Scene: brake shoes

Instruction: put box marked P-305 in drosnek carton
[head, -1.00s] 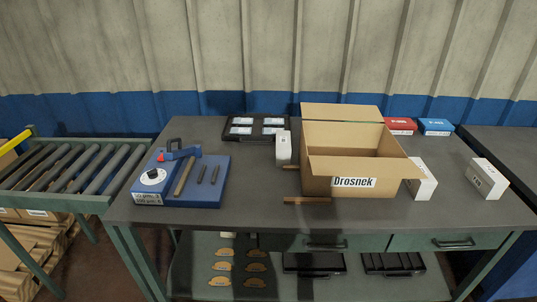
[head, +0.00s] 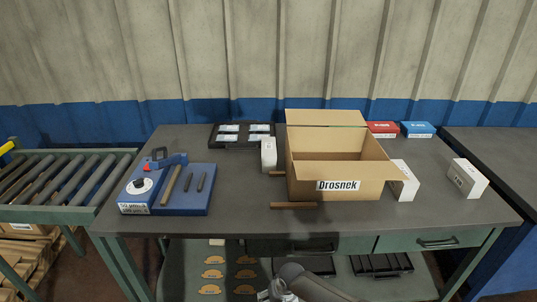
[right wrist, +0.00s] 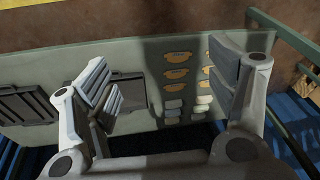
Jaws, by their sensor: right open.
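The open Drosnek carton (head: 337,186) stands on the table with its flaps spread; the part of its inside that shows looks empty. Small white boxes stand around it: one (head: 269,154) at its left, one (head: 404,181) against its right side, and one (head: 467,179) farther right. A red box (head: 382,130) and a blue box (head: 418,130) lie behind to the right. Box markings are too small to read, so I cannot tell which is P-305. My right gripper (right wrist: 162,82) is open and empty, over the lower shelf's front. My left gripper is out of view.
A blue device (head: 168,190) sits at the table's left and a black tray (head: 243,143) at the back. A brown bar (head: 294,206) lies before the carton. The lower shelf (head: 300,255) holds brake shoes and black cases. A roller conveyor (head: 60,180) stands left.

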